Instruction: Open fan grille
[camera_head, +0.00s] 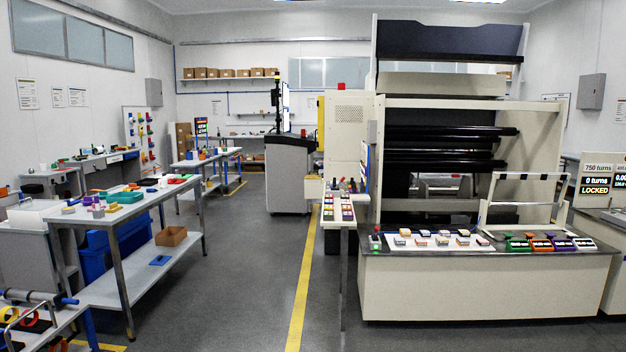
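I cannot clearly make out a fan grille from this distance. A beige cabinet (345,135) stands at the left end of the large machine. Neither of my grippers is in view.
The large machine (560,140) with black rollers has a low bench (480,290) in front. A narrow table (340,222) stands beside it. A workbench (150,195) stands at left. Grey floor with a yellow line (302,285) is clear between them.

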